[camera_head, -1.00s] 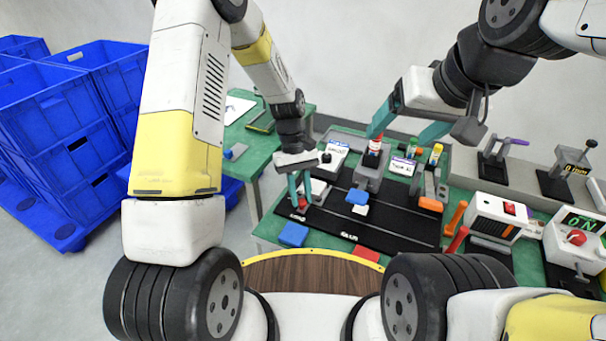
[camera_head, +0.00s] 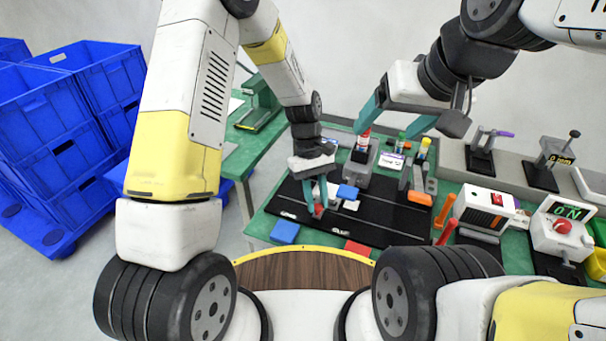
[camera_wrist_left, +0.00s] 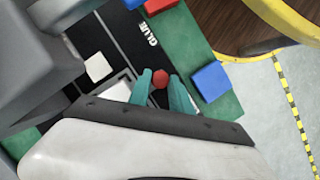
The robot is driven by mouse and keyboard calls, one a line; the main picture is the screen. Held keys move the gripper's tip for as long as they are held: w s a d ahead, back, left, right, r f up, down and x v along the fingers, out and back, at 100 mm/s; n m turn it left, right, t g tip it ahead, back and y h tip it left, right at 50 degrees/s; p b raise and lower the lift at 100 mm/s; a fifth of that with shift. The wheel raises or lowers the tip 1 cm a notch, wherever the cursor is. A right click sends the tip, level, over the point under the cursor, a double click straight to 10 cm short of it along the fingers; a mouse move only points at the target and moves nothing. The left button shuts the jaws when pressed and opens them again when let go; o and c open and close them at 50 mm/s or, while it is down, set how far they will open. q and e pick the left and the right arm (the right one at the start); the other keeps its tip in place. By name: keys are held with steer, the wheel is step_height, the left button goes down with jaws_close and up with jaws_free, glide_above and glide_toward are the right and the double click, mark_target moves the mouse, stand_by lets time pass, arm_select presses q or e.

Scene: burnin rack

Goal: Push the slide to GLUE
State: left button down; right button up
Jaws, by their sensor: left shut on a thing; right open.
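The black slide board (camera_head: 385,218) lies on the green bench, with white labels along its front edge. The GLUE label (camera_wrist_left: 150,40) reads clearly in the left wrist view. The slide's red knob (camera_wrist_left: 160,75) sits between the teal fingers of my left gripper (camera_head: 318,205), which is shut on it. In the head view, the knob (camera_head: 318,210) is between the leftmost front label and the GLUE label (camera_head: 337,232). The slide's pale plate (camera_wrist_left: 116,90) is partly hidden by the gripper. My right gripper (camera_head: 396,118) is open and empty above the back of the board, near a red-and-white bottle (camera_head: 364,140).
A blue block (camera_head: 285,232) and a red block (camera_head: 357,248) lie along the bench's front. A heater-like box (camera_head: 484,207) and a meter (camera_head: 560,230) stand right. Blue crates (camera_head: 70,140) are left.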

arm_select(q)
steer(key=c, duration=1.2)
jaws_free()
steer(key=shift+o, duration=0.2)
steer(key=v, duration=0.8)
